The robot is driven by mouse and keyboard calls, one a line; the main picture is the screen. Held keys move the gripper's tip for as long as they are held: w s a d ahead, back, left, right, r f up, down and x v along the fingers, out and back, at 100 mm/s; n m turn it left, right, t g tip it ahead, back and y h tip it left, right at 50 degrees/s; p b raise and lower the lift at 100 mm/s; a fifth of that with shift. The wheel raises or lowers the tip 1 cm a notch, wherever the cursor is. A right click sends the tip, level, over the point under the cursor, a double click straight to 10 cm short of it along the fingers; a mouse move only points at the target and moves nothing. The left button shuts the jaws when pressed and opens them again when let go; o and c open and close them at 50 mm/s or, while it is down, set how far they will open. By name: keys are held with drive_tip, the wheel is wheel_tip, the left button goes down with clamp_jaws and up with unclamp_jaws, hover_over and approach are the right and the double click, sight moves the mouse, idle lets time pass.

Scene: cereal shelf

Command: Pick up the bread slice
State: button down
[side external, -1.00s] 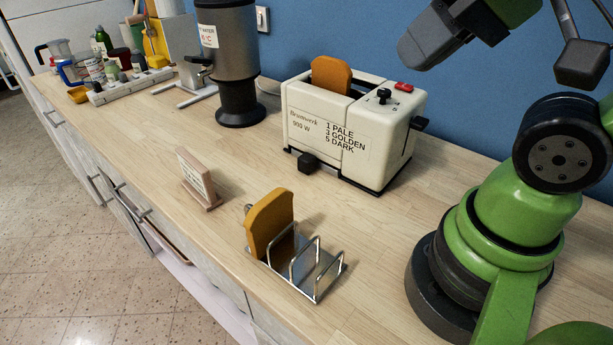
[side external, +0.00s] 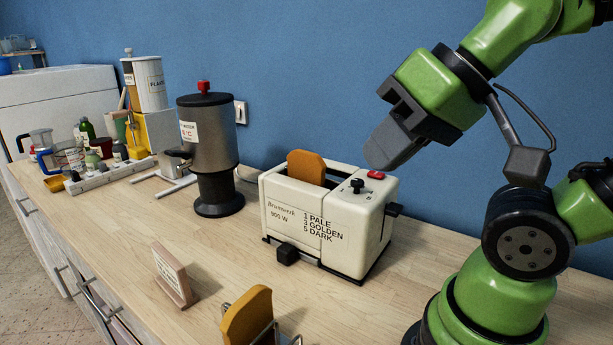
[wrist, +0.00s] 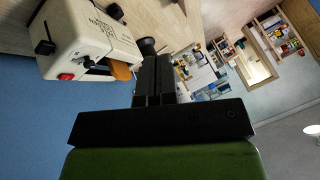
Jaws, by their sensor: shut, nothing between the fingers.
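One toasted bread slice (side external: 306,169) stands in a slot of the cream toaster (side external: 330,225), its top sticking out. Another bread slice (side external: 247,318) stands in the wire rack at the bottom of the side view; the rack is mostly cut off by the frame. My gripper (side external: 380,158) is shut and empty, above and to the right of the toaster, apart from both slices. Its closed fingers (wrist: 153,75) show in the wrist view.
A small sign (side external: 174,276) stands on the wooden counter (side external: 130,225) left of the rack. A dark water urn (side external: 211,150) stands left of the toaster. Bottles and jugs are at the far left. The blue wall (side external: 330,60) is behind the toaster.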

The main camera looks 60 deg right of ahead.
drive_tip(key=c, duration=1)
unclamp_jaws()
drive_tip(key=shift+w, duration=0.1)
